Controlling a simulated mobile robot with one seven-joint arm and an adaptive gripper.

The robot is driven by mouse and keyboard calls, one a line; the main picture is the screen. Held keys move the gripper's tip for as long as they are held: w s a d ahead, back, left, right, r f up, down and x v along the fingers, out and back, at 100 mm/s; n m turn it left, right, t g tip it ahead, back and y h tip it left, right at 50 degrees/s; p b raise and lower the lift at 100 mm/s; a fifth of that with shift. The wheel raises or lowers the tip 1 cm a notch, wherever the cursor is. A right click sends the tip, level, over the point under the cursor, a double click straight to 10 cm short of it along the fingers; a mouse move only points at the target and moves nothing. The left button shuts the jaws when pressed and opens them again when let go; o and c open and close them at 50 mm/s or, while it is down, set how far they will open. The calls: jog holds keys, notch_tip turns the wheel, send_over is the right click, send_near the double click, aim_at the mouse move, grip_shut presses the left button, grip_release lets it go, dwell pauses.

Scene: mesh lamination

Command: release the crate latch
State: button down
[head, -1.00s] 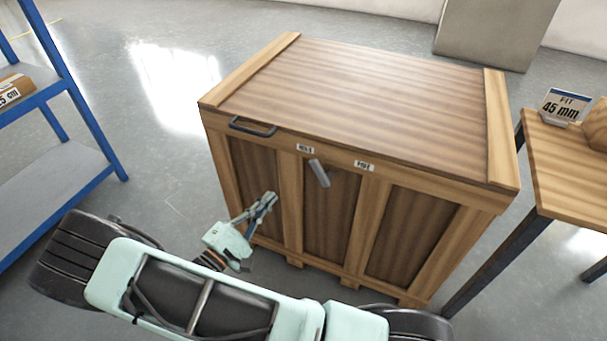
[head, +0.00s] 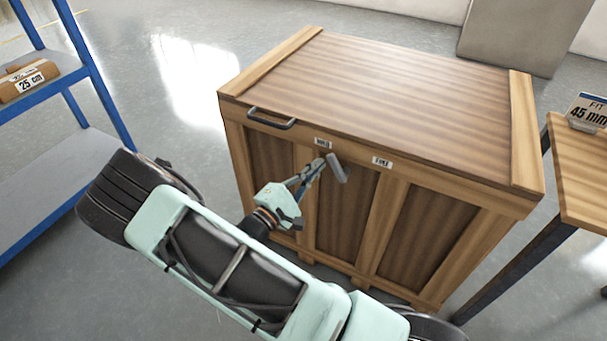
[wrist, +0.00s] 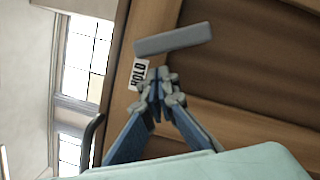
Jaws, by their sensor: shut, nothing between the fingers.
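The wooden crate (head: 420,85) stands closed on the floor, its lid flat on top. Its grey latch lever (head: 337,168) sits on the upper front, tilted, between a label reading HOLD (head: 323,143) and a second label (head: 382,162) to the right. In the wrist view the latch bar (wrist: 174,39) lies just beyond my fingertips, near the HOLD label (wrist: 138,74). My gripper (head: 318,165) is shut and empty, its tips close to the left side of the latch. Whether they touch it I cannot tell.
A dark handle (head: 271,119) is on the crate's front left edge. A blue shelf (head: 75,75) with a labelled box (head: 30,82) stands at left. A wooden table (head: 585,165) with a 45 mm sign (head: 588,112) stands close to the crate's right.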

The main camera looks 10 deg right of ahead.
jog(key=shift+s+d+r, duration=0.25)
jog(key=shift+s+d, duration=0.05)
jog(key=shift+d, duration=0.15)
